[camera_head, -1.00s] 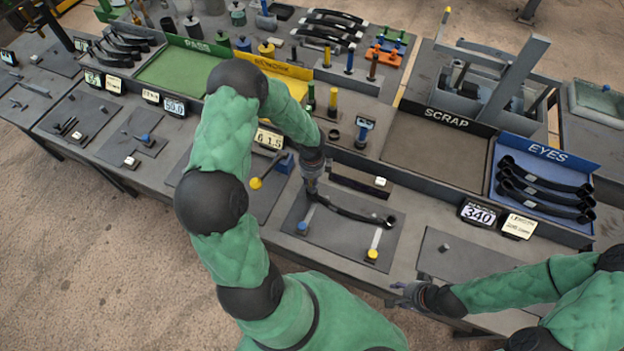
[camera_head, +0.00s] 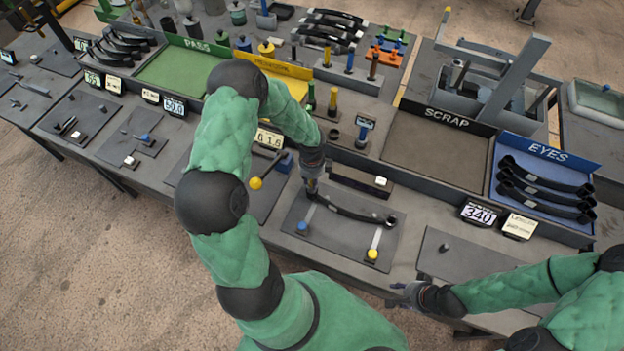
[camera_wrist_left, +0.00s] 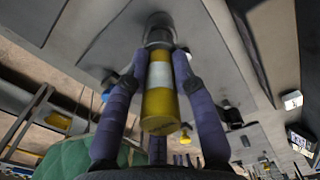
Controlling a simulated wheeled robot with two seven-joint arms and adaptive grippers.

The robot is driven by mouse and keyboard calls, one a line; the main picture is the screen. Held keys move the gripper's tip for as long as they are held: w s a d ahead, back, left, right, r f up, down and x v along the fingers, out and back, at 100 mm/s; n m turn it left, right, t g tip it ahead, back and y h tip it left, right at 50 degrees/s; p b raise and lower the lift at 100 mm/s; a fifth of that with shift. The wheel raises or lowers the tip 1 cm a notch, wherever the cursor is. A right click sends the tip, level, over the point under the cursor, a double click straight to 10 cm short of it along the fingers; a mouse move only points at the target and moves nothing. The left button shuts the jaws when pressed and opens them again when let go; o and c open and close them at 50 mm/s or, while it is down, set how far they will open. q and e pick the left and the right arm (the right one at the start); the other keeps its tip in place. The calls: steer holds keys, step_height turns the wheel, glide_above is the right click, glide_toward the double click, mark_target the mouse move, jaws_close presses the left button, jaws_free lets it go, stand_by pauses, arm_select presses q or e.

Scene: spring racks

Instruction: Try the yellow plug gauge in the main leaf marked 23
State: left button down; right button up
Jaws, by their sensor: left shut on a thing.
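My left gripper (camera_head: 312,190) is shut on the yellow plug gauge (camera_wrist_left: 160,108), a yellow cylinder with a white band and a grey far end. In the left wrist view the fingers (camera_wrist_left: 158,85) grip both its sides. A dark curved leaf (camera_head: 352,212) lies on a grey mat, with an eye at its right end. The gripper is over the leaf's left end and hides it. I cannot tell whether the gauge tip is inside that eye. No mark 23 is legible. My right gripper (camera_head: 401,287) is apart at the table's front edge; its jaws are too small to read.
A blue knob (camera_head: 302,227) and a yellow knob (camera_head: 371,254) are on the mat (camera_head: 335,242). Behind stand an empty SCRAP tray (camera_head: 432,160), stacked leaves (camera_head: 545,187) in the EYES tray and a 340 display (camera_head: 478,214). Several upright gauges stand at the back.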

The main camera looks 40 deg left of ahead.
arm_select(q)
steer(key=shift+r, duration=0.35)
stand_by(0.6)
steer(key=shift+f, duration=0.35)
stand_by(2.0)
steer(key=shift+r, duration=0.2)
stand_by(0.4)
steer(key=shift+r+p, duration=1.1)
steer(key=shift+r, duration=0.25)
steer(key=shift+r+p, duration=1.65)
steer(key=shift+r, duration=0.35)
